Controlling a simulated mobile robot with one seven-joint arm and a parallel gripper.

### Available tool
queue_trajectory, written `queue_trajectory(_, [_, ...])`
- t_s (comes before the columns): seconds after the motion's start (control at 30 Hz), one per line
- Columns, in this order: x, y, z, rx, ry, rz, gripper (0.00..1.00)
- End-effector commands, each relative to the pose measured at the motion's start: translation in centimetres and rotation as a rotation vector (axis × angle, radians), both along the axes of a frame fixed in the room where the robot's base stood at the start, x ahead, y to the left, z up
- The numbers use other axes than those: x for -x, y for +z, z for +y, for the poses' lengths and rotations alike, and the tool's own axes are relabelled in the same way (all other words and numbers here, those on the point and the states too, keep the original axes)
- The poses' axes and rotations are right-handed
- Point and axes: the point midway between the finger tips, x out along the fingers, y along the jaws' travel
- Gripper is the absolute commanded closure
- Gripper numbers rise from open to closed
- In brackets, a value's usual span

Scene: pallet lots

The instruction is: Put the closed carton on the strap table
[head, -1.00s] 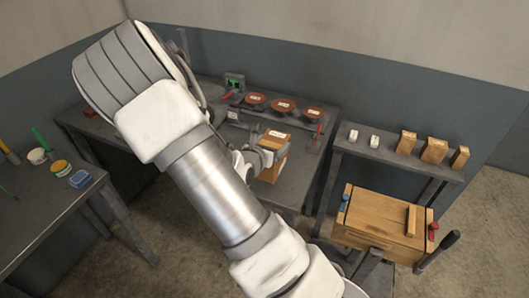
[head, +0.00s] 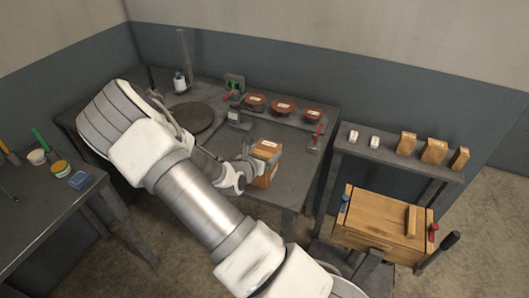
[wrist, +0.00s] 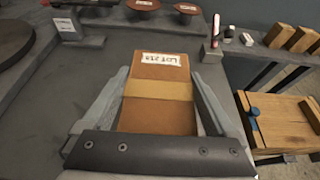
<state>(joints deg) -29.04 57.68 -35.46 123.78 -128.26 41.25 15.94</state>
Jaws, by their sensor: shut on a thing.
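The closed carton (head: 264,165) is a brown box with a tan tape band and a white label on top. In the wrist view the carton (wrist: 158,95) lies between the two fingers. My gripper (head: 250,168) is shut on the carton, one finger along each side. The carton is upright over the front part of the grey table (head: 290,187) that bears the reels. I cannot tell whether its underside touches the tabletop. The arm hides part of this table at the left.
Reddish-brown discs (head: 283,106) stand in a row at the table's back, near a red-handled tool (head: 318,134). A dark round plate (head: 193,118) lies to the left. A side shelf (head: 390,157) holds small blocks; a wooden chest (head: 380,225) stands below. Another table (head: 50,215) is at far left.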

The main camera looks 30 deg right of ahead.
Motion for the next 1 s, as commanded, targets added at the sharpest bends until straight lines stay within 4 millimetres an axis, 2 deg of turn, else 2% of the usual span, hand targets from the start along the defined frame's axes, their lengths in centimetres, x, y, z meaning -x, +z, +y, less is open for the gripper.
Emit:
queue_trajectory(0.17, [0.0,-0.3,-0.1,0.001,0.000,-0.002,0.90])
queue_trajectory(0.2, [0.0,-0.4,0.0,0.000,0.000,0.000,0.06])
queue_trajectory(0.23, [0.0,-0.3,0.0,0.000,0.000,0.000,0.01])
queue_trajectory(0.6, [0.1,0.2,0.3,-0.001,0.001,0.000,0.00])
queue_trajectory(1.0, [4.7,3.2,6.2,-0.003,0.004,-0.002,0.00])
